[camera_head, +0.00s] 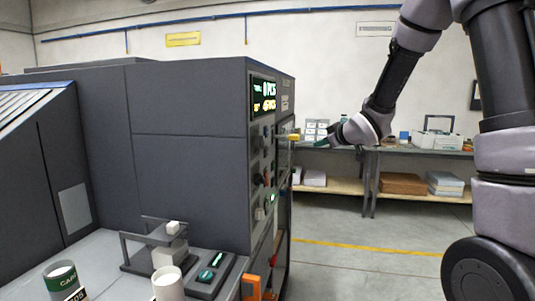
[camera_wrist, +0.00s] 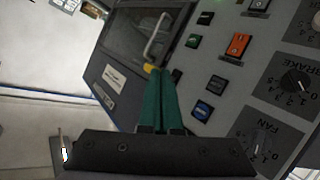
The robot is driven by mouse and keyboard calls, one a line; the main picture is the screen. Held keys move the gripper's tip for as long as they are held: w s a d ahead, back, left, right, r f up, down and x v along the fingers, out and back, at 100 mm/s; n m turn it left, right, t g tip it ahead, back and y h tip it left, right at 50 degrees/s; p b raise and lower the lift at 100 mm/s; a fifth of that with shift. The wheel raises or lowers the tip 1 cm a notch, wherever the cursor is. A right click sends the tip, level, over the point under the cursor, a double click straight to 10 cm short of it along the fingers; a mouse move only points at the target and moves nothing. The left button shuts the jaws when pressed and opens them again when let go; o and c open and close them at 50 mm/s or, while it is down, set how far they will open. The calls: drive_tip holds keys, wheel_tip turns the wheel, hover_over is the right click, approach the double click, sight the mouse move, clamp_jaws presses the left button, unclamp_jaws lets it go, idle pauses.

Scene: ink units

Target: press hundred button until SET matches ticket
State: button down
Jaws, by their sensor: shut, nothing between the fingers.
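The dark machine (camera_head: 190,110) fills the left and middle of the head view. Its display (camera_head: 264,95) shows a white line ending in PCS above a yellow SET line, whose figures are too small to read surely. My gripper (camera_head: 333,136) is in front of the panel, to its right in the head view. In the wrist view its green fingers (camera_wrist: 158,75) are shut together and empty, over the panel. Green buttons (camera_wrist: 193,41) and blue buttons (camera_wrist: 203,110) lie right of the fingertips; their labels are unreadable. I cannot make out which is the hundred button, nor a ticket.
An orange rocker switch (camera_wrist: 237,45), a BRAKE knob (camera_wrist: 295,82) and a FAN knob (camera_wrist: 258,145) are on the panel. A handled window (camera_wrist: 140,30) and a yellow knob (camera_wrist: 150,67) are near the fingertips. Open floor (camera_head: 350,262) lies right of the machine.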

sight(266, 152)
drive_tip(key=a+f+n+y, duration=0.2)
drive_tip(key=a+f, duration=0.1)
drive_tip(key=a, duration=0.2)
drive_tip(key=shift+w+a+f+n+g+y, duration=0.15)
drive_tip(key=shift+w+f+n+g+y, duration=0.2)
drive_tip(key=shift+n+g+y, duration=0.05)
drive_tip(key=shift+a, duration=0.1)
drive_tip(key=w+a, duration=0.1)
drive_tip(key=a, duration=0.7)
drive_tip(key=shift+w+a, duration=0.25)
drive_tip(key=shift+w, duration=0.1)
drive_tip(key=shift+a, duration=0.15)
idle(1.4)
drive_tip(key=shift+w+a, duration=0.1)
drive_tip(key=shift+a, duration=0.15)
drive_tip(key=shift+a, duration=0.5)
idle(0.8)
drive_tip(key=shift+d, duration=0.9)
